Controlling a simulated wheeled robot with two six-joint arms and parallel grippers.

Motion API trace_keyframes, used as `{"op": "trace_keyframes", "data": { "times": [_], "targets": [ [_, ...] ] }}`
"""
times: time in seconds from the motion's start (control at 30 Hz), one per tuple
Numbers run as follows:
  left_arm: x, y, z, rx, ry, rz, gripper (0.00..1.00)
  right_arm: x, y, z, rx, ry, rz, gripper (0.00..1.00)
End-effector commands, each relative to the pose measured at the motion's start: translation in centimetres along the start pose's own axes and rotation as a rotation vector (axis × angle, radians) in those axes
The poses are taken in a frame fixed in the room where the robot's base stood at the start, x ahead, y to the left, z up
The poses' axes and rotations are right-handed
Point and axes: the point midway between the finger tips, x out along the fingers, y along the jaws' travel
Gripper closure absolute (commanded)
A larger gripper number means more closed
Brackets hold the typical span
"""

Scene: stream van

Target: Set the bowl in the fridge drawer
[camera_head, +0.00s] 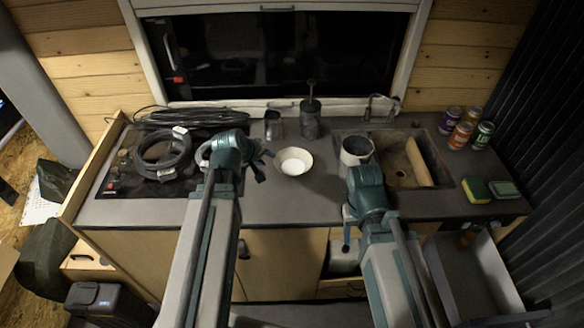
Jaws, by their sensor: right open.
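A cream bowl (293,161) with a white inside sits upright on the grey counter, near its middle. My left gripper (263,164) is just left of the bowl, with its fingers spread and apart from the rim as far as I can see. My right gripper (347,222) points down at the counter's front edge, right of the bowl, open; its fingertips are small and partly hidden. An open drawer (440,272), which looks like the fridge drawer, sticks out at the lower right with a small brownish item inside at its back.
A dark pump bottle (310,118) and a glass jar (273,125) stand behind the bowl. Coiled black cable (160,155) lies left. Several cans (461,135) and a sponge (477,190) are right. Counter in front of the bowl is clear.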

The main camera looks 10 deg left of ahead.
Motion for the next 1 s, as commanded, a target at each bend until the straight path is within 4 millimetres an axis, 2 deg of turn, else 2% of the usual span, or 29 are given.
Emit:
{"op": "trace_keyframes", "data": {
  "times": [0.03,0.3,0.4,0.67,0.77,1.0],
  "targets": [
    [1.4,-0.2,0.1,0.001,-0.001,0.000,0.63,1.2,-0.1,-0.1,0.000,0.000,0.000,0.44],
    [6.2,-0.3,0.1,0.002,-0.002,0.000,0.63,5.0,-0.5,-0.3,0.002,0.000,0.000,0.44],
    [7.1,-0.2,0.1,0.001,-0.001,-0.001,0.63,5.6,-0.5,-0.3,0.002,0.000,0.000,0.44],
    [7.4,0.0,0.0,0.000,-0.001,-0.001,0.63,5.8,-0.6,-0.4,0.002,0.000,0.000,0.44],
    [8.3,-0.1,0.0,0.001,-0.001,-0.001,0.63,6.5,-0.6,-0.4,0.002,0.000,0.000,0.44],
    [11.8,-0.1,-0.1,0.002,-0.001,0.000,0.63,9.2,-0.9,-0.6,0.002,0.000,0.000,0.44]
  ]
}}
